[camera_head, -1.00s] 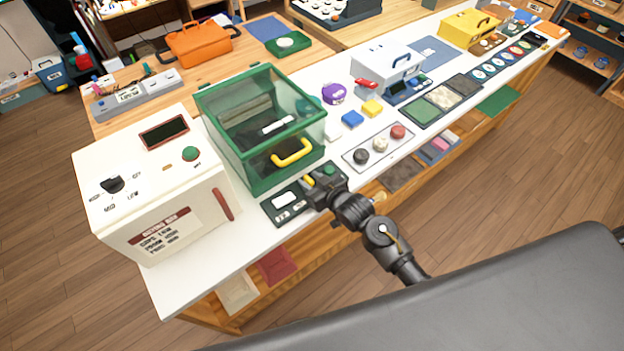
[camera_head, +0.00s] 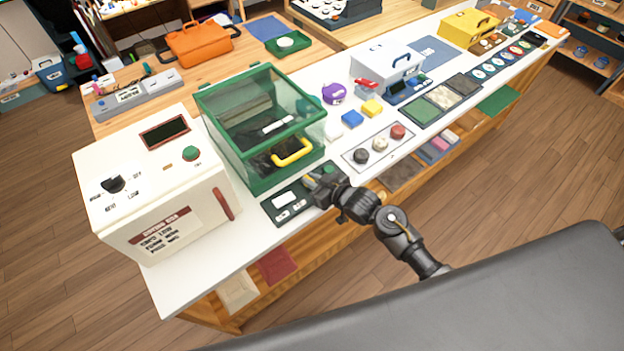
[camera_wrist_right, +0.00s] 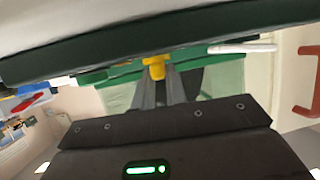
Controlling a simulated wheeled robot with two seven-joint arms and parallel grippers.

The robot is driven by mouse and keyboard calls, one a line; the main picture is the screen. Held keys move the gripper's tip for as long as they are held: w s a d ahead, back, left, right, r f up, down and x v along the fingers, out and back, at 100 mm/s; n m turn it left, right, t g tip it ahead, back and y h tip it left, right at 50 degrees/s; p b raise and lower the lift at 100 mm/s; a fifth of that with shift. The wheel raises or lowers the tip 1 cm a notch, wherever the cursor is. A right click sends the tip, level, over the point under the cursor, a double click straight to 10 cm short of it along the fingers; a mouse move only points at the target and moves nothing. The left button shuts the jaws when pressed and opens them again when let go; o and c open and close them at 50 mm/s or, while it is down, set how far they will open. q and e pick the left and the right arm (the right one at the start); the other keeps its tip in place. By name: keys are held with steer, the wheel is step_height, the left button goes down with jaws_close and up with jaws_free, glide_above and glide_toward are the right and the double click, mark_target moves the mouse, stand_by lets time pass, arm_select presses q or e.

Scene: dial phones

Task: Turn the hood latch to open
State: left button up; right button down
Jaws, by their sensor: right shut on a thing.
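The hood is a box (camera_head: 262,128) with a green frame, clear panels and a yellow handle (camera_head: 292,153) on its front. It stands on the white counter and its lid looks closed. The yellow latch (camera_wrist_right: 154,68) shows in the right wrist view, below a dark green edge. My right gripper (camera_head: 312,183) is at the lower front right of the hood. In the right wrist view its two grey fingers (camera_wrist_right: 160,82) are shut on the latch. In the head view the gripper hides most of the latch. My left gripper is not in view.
A white box with a dial (camera_head: 165,190) stands close left of the hood. A dark panel with white switches (camera_head: 288,205) lies in front of it. A plate with three round knobs (camera_head: 378,146) lies to the right, with blue and yellow blocks behind.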

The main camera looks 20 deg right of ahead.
steer(key=n+g+y, duration=0.1)
steer(key=n+y, duration=0.1)
steer(key=shift+w+d+n+g+y, duration=0.2)
steer(key=shift+d+n+g+y, duration=0.1)
steer(key=shift+g, duration=0.1)
steer(key=shift+w+f+n+g+y+b, duration=0.15)
steer(key=shift+n+g+y+b, duration=0.55)
steer(key=shift+n+g+b, duration=0.15)
steer(key=n+g+y+b, duration=0.1)
steer(key=n+g+b, duration=0.1)
steer(key=b, duration=0.1)
steer(key=n+g+y+b, duration=0.1)
steer(key=n+g+b, duration=0.1)
steer(key=b, duration=0.2)
steer(key=n+g+y+b, duration=0.1)
steer(key=n+g+b, duration=0.2)
steer(key=shift+w+d+f+b, duration=0.1)
steer(key=shift+w+b, duration=0.2)
steer(key=shift+w, duration=0.05)
steer(key=shift+r+n+g+b, duration=0.25)
steer(key=shift+n+g+b, duration=0.2)
steer(key=shift+g+b, duration=0.3)
steer(key=c, duration=1.4)
jaws_free()
steer(key=shift+c, duration=0.2)
steer(key=shift+d, duration=0.1)
